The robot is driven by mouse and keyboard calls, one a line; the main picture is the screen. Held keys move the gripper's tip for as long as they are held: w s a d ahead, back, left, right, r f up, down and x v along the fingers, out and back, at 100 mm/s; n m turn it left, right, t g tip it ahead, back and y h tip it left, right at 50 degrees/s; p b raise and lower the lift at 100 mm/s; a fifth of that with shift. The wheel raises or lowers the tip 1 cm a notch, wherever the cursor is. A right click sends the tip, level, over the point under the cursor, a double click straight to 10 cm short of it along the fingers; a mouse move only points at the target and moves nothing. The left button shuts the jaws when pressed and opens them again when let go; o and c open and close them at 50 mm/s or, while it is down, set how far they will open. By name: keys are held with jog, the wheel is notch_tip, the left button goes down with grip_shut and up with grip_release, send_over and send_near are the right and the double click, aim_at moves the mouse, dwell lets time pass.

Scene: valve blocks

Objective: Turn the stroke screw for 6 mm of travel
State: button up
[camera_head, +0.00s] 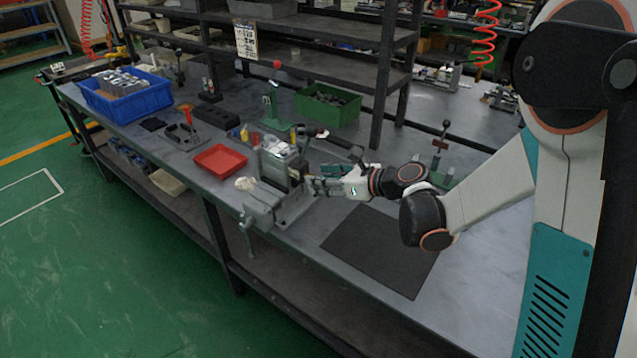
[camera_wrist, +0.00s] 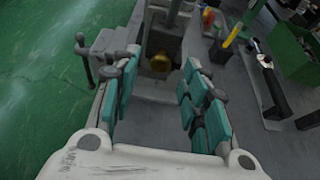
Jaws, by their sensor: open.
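The valve block (camera_head: 280,152) is a grey metal block held upright in a vise (camera_head: 262,205) at the bench's front edge. In the wrist view, the block (camera_wrist: 162,35) has a round brass-coloured part low on its face, apparently the stroke screw (camera_wrist: 159,63). My gripper (camera_head: 312,187) is at the right side of the block and vise. In the wrist view my gripper (camera_wrist: 158,72) is open, with its teal-padded fingers on either side of the brass part and a gap showing on both sides. The screw is not distinguishable in the head view.
A red tray (camera_head: 220,161) and a blue crate (camera_head: 125,98) stand left of the vise. A green bin (camera_head: 328,105) and a green hand press (camera_head: 272,105) are behind it. A dark mat (camera_head: 378,250) lies bare on the right. A dark-handled tool (camera_wrist: 268,75) is right of my fingers.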

jog(key=shift+x, duration=1.05)
grip_shut()
